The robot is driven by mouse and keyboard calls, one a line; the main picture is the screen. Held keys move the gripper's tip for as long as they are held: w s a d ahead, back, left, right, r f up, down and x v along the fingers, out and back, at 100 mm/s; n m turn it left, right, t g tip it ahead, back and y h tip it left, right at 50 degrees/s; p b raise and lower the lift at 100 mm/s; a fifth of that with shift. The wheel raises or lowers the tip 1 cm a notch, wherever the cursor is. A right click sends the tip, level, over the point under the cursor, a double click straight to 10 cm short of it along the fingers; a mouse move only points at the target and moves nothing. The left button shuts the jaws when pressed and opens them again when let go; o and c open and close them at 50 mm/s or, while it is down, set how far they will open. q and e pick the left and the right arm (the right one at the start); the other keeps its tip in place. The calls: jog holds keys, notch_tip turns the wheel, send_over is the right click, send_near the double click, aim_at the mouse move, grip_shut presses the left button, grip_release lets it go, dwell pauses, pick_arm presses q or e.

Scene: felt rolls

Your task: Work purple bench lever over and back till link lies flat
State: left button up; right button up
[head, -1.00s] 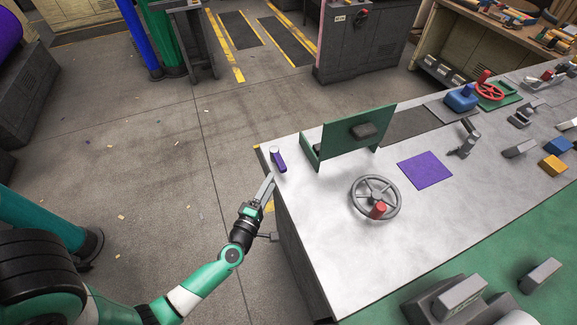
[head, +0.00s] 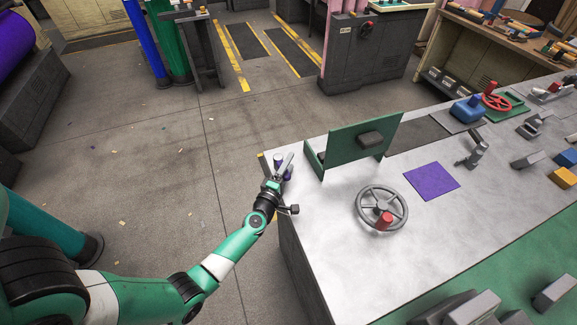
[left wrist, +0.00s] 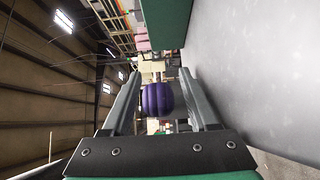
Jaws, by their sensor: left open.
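I cannot make out a link at the lever's base. My right gripper is not in view.
A green upright panel (head: 362,143) stands just right of the lever. A grey handwheel with a red knob (head: 383,209) and a purple mat (head: 432,181) lie further right on the grey bench top (head: 330,205). Open floor lies left of the bench.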

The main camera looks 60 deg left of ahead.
pick_arm(q)
grip_shut()
dwell(1.3)
